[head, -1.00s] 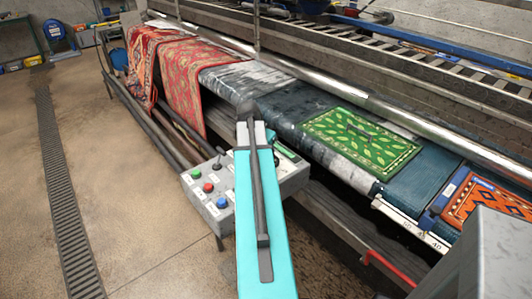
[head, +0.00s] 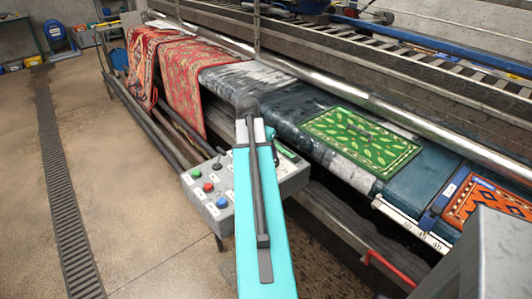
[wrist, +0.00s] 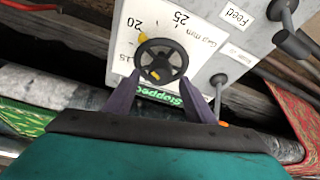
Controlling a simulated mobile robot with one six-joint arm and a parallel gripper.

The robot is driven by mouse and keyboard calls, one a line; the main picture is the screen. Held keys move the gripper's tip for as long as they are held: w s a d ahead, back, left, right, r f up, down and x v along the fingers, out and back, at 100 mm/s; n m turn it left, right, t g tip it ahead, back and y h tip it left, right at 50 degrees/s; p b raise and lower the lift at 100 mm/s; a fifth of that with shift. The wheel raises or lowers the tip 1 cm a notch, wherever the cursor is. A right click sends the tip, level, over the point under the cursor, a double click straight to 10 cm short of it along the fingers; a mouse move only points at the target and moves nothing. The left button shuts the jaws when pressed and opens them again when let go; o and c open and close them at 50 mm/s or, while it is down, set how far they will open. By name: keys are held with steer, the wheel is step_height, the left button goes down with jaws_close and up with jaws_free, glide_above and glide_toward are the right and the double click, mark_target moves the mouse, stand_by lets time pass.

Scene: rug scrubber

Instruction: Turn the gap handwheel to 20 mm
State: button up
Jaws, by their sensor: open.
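In the wrist view the dark handwheel (wrist: 162,61) sits on a white dial plate (wrist: 195,20) marked 15, 20, 25 and "Gap mm". A yellow spot (wrist: 154,75) shows low on the wheel. My gripper (wrist: 160,80) is open, with one finger at each side of the wheel's lower part. I cannot tell whether the fingers touch the rim. In the head view my teal arm hides the wheel and gripper.
A green "Stopped" display (wrist: 160,96) lies between my fingers. Grey knobs or levers, one under "Feed" (wrist: 235,17), stand right of the wheel. The grey control box (head: 220,207) has coloured buttons. Rugs, including a green one (head: 362,143), lie on the machine behind.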

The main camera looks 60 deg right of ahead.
steer(key=b+v, duration=0.1)
steer(key=v, duration=1.1)
steer(key=shift+a+b, duration=0.15)
steer(key=shift+b, duration=0.2)
steer(key=shift+r, duration=0.15)
